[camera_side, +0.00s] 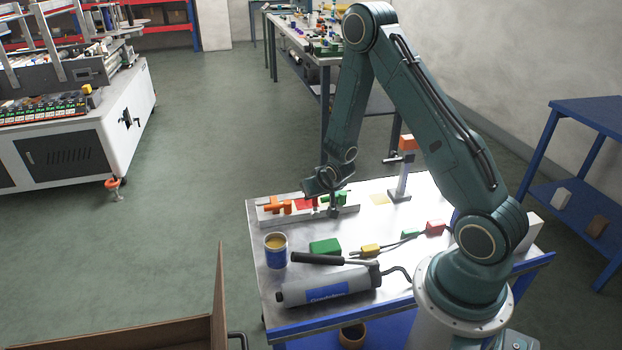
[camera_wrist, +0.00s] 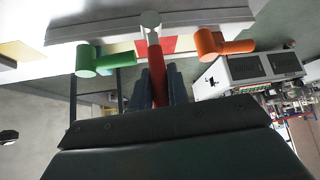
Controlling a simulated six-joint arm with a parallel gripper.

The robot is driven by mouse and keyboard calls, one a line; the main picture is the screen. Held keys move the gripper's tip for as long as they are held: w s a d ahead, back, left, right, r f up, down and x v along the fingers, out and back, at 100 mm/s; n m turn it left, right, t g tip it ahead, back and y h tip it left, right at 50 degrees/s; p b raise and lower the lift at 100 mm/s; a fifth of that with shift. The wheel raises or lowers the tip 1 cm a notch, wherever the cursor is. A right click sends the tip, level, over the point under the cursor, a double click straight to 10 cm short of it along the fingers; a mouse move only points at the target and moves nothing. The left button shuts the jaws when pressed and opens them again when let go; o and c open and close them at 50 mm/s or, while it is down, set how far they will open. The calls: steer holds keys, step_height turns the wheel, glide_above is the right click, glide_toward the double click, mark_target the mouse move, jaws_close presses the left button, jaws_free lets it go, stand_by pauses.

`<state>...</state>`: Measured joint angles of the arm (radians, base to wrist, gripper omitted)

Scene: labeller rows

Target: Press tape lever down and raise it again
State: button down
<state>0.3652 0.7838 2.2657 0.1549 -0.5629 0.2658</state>
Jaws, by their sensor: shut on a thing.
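A grey rail (camera_side: 348,209) at the back left of the table carries a row of coloured levers. The orange lever (camera_side: 280,206) is at its left, a red part (camera_side: 306,204) is in the middle, and the green lever (camera_side: 340,198) is to the right. In the wrist view, my gripper (camera_wrist: 158,74) is shut on the red lever (camera_wrist: 158,88), with a dark finger on each side. The green lever (camera_wrist: 98,60) and orange lever (camera_wrist: 222,43) stand apart on either side. No label is readable, and the red lever's tilt cannot be told.
A blue can (camera_side: 276,252), a green block (camera_side: 325,246), a grey cylindrical tool (camera_side: 328,287) and red and yellow cable connectors lie nearer on the table (camera_side: 262,232). A post with an orange top (camera_side: 407,143) stands right of the rail.

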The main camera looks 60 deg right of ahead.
steer(key=shift+w+r, duration=0.1)
steer(key=c, duration=1.3)
jaws_free()
steer(key=shift+c, duration=0.2)
steer(key=v, duration=1.3)
steer(key=shift+s+r, duration=0.25)
steer(key=shift+s, duration=0.1)
steer(key=shift+a, duration=0.1)
